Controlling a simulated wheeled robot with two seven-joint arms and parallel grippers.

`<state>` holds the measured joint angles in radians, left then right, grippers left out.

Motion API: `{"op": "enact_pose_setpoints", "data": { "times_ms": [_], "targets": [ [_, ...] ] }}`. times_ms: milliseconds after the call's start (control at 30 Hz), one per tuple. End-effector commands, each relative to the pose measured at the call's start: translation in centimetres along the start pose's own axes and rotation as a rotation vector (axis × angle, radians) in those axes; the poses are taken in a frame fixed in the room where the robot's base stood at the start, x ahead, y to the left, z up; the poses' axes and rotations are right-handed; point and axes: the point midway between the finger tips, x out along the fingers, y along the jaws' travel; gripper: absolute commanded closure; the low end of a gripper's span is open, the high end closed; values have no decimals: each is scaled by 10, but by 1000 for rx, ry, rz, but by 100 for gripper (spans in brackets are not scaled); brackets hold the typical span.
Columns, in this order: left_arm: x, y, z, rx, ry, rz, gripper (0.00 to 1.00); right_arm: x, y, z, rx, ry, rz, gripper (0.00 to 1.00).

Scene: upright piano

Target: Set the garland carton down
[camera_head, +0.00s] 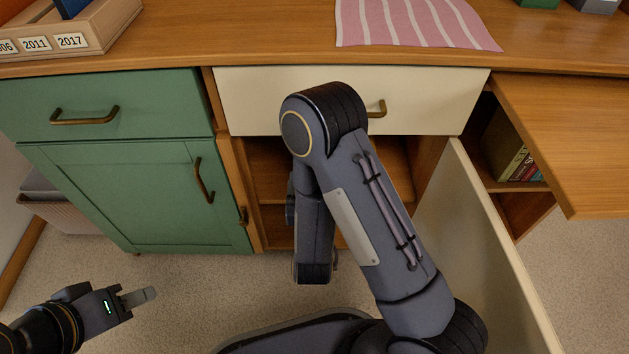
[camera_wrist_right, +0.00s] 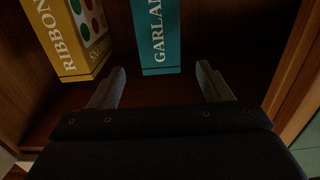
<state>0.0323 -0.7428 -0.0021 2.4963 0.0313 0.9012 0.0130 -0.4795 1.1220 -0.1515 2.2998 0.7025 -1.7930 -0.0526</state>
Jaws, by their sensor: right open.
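The garland carton (camera_wrist_right: 157,36) is teal with pale lettering and stands upright on a dark wooden shelf in the right wrist view. My right gripper (camera_wrist_right: 161,70) is open, its two fingers apart and pointing at the carton. The carton's lower end lies just beyond the fingertips, between their lines, with a visible gap on each side. In the head view my right arm hides this gripper, and the carton does not show. My left gripper (camera_head: 138,298) is low at the left over the carpet, away from the cabinet; its finger opening cannot be made out.
A yellow ribbon carton (camera_wrist_right: 72,38) stands left of the garland carton. The open cream door (camera_head: 490,250) is to the right of my right arm. A cream drawer (camera_head: 245,100) is above the compartment, a green cabinet (camera_head: 130,190) to the left. Books (camera_head: 520,165) stand at the right.

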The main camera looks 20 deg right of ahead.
Motion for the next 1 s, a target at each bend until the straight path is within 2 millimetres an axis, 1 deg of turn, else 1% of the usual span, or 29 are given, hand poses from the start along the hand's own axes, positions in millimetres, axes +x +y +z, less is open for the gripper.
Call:
{"op": "enact_pose_setpoints", "data": {
  "times_ms": [67, 167, 267, 367, 433, 500, 567, 633, 667, 767, 867, 900, 967, 1000],
  "targets": [
    [-1, 0, 0, 0, 0, 0, 64, -4, 0, 0, -2, -1, -1, 28],
    [-1, 0, 0, 0, 0, 0, 64, -4, 0, 0, 1, -3, 0, 28],
    [-1, 0, 0, 0, 0, 0, 64, 2, 3, -3, 36, -37, 6, 28],
    [-1, 0, 0, 0, 0, 0, 64, 14, 7, -10, 124, -134, 7, 28],
    [-1, 0, 0, 0, 0, 0, 64, 22, 9, -17, 202, -222, -7, 28],
    [0, 0, 0, 0, 0, 0, 64, 26, 11, -25, 273, -311, -32, 28],
    [0, 0, 0, 0, 0, 0, 64, 27, 12, -34, 328, -380, -63, 28],
    [0, 0, 0, 0, 0, 0, 64, 25, 14, -48, 385, -461, -110, 28],
    [0, 0, 0, 0, 0, 0, 64, 22, 15, -56, 409, -498, -133, 28],
    [0, 0, 0, 0, 0, 0, 64, 4, 22, -82, 459, -612, -225, 28],
    [0, 0, 0, 0, 0, 0, 64, -24, 33, -106, 467, -717, -315, 28],
    [0, 0, 0, 0, 0, 0, 64, -38, 40, -114, 460, -755, -347, 28],
    [0, 0, 0, 0, 0, 0, 64, -62, 51, -124, 437, -813, -388, 28],
    [0, 0, 0, 0, 0, 0, 64, -79, 60, -129, 416, -853, -408, 28]
  ]
}}
